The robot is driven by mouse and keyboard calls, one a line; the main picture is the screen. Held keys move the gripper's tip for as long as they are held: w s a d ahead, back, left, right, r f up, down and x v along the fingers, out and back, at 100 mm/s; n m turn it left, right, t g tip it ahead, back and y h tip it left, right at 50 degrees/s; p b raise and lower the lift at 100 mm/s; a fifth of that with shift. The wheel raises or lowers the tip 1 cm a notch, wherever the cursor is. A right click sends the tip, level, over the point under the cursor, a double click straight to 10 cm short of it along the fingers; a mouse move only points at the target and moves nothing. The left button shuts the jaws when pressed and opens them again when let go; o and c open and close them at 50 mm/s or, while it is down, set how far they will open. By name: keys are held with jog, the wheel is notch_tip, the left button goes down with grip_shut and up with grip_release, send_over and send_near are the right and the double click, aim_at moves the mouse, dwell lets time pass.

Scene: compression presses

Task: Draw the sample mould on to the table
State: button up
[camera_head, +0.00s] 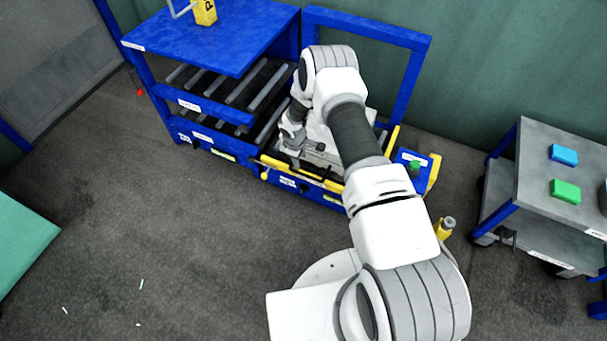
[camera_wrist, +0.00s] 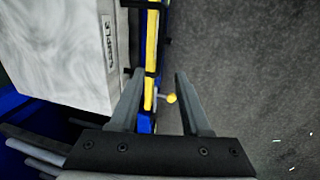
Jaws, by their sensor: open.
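The sample mould is a pale grey block (camera_wrist: 60,50) with a "SAMPLE" label at the upper left of the wrist view. In the head view the mould (camera_head: 319,132) sits in the right bay of the blue machine, partly hidden by my arm. My gripper (camera_wrist: 158,72) is open and empty. Its fingers straddle a yellow bar (camera_wrist: 151,45) alongside the mould's labelled side, and a yellow knob (camera_wrist: 172,98) shows between them. In the head view my gripper (camera_head: 300,152) is over the machine's front edge, its fingers hard to make out.
Rollers (camera_head: 240,85) lie left of the mould, beneath a raised blue top (camera_head: 210,35). A blue box with a green button (camera_head: 414,168) stands to the right. A grey cart (camera_head: 545,190) holds blue and green blocks at far right. The floor in front is mostly clear.

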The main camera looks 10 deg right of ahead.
aim_at(303, 174)
jog(key=f+b, duration=0.1)
jog(key=f, duration=0.2)
jog(key=w+d+f+b, duration=0.1)
jog(key=f+b, duration=0.1)
jog(key=f, duration=0.2)
jog(key=f+b, duration=0.1)
jog(key=f, duration=0.3)
jog(key=shift+w+d+f, duration=0.2)
jog(key=shift+w+f, duration=0.05)
jog(key=shift+w, duration=0.15)
jog(key=shift+c, duration=0.3)
grip_shut()
dwell(0.5)
